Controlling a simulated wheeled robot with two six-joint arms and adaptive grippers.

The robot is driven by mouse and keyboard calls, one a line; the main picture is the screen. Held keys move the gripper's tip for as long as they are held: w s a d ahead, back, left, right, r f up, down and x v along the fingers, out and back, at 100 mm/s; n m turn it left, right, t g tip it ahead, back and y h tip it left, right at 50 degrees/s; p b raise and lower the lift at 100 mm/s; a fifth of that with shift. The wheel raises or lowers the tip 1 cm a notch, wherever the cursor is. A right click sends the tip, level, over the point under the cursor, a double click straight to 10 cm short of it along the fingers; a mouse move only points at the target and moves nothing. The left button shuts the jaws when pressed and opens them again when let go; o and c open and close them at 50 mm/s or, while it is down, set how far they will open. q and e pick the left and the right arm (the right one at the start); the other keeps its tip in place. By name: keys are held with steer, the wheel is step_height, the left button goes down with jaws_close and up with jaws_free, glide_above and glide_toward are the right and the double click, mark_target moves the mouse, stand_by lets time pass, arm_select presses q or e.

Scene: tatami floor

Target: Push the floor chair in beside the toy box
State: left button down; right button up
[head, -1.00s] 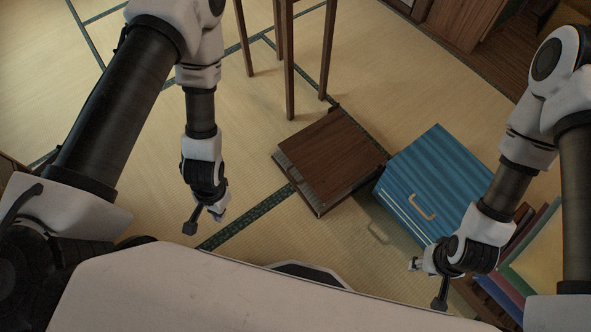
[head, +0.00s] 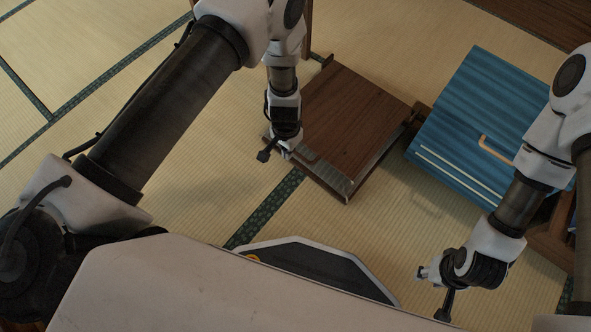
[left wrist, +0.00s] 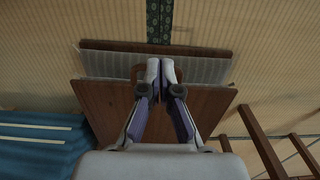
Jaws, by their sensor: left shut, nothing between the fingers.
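The floor chair (head: 350,115) shows as a low brown wooden panel with a pale grey strip along its near side. In the left wrist view the chair (left wrist: 105,100) lies under my left gripper (left wrist: 160,68). The toy box (head: 470,115) is blue with a tan handle and stands right of the chair, close to it. My left gripper (head: 285,153) is shut and empty, at the chair's near left edge; I cannot tell if it touches. My right gripper (head: 428,275) hangs low in front of the toy box, apart from it; its finger opening is unclear.
Tatami floor with a dark green border strip (head: 265,210) runs up to the chair. Wooden legs of a stand (left wrist: 262,145) show right of the chair in the left wrist view. Open floor lies left of the chair.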

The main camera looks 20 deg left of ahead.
arm_select(q)
steer(key=w+d+f+b, duration=0.1)
steer(key=w+f+b, duration=0.2)
steer(key=f+b, duration=0.7)
steer(key=shift+w+d+b, duration=0.15)
steer(key=shift+w+b, duration=0.25)
steer(key=shift+b, duration=0.2)
